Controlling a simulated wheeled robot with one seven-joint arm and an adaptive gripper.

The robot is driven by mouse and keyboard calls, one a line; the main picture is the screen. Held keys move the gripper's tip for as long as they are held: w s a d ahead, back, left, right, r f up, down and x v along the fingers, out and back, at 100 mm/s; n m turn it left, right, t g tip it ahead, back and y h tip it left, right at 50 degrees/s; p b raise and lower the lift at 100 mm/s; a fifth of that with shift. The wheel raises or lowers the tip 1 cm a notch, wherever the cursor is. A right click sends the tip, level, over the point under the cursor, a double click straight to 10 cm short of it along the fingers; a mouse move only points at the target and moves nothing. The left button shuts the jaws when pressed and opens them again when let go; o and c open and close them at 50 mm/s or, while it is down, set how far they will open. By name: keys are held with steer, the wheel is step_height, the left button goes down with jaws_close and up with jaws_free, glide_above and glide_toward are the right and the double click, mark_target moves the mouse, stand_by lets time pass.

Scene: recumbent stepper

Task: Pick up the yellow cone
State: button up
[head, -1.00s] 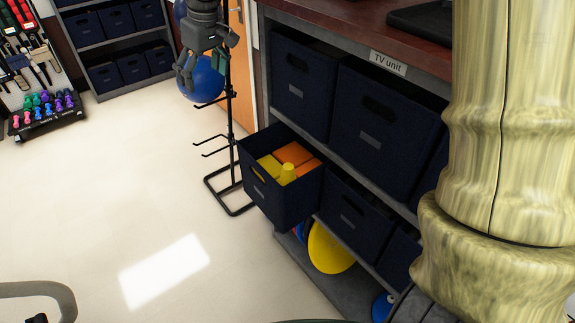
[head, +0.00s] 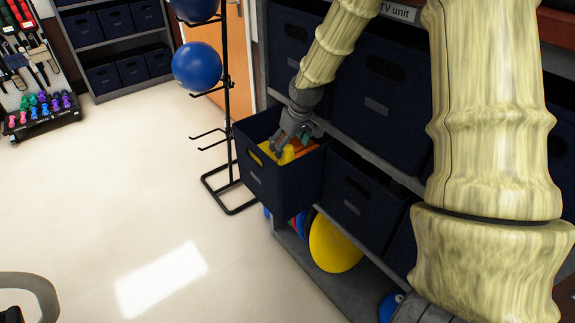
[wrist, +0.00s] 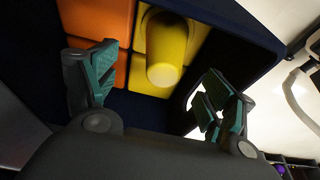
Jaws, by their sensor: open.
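My gripper (head: 283,146) reaches down into the bin's mouth. In the wrist view my gripper (wrist: 158,98) is open, with a teal-padded finger on each side. The cone lies ahead of the gap between the fingers, a little beyond the tips. I cannot tell whether a finger touches it.
Orange blocks (wrist: 97,18) and yellow blocks (wrist: 150,78) lie beside the cone. The bin juts from a grey shelf with other dark blue bins (head: 365,192). A black rack with a blue ball (head: 197,66) stands left of it. A yellow disc (head: 333,245) is below.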

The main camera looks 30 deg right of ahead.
mark_target(288, 147)
steer(key=shift+x, duration=1.5)
steer(key=shift+a+f, duration=0.1)
steer(key=shift+f, duration=0.5)
steer(key=shift+p+x, duration=0.3)
steer(key=shift+x, duration=1.8)
steer(key=shift+s+a, duration=0.1)
steer(key=shift+s, duration=0.05)
steer(key=shift+c, duration=0.3)
steer(key=c, duration=1.1)
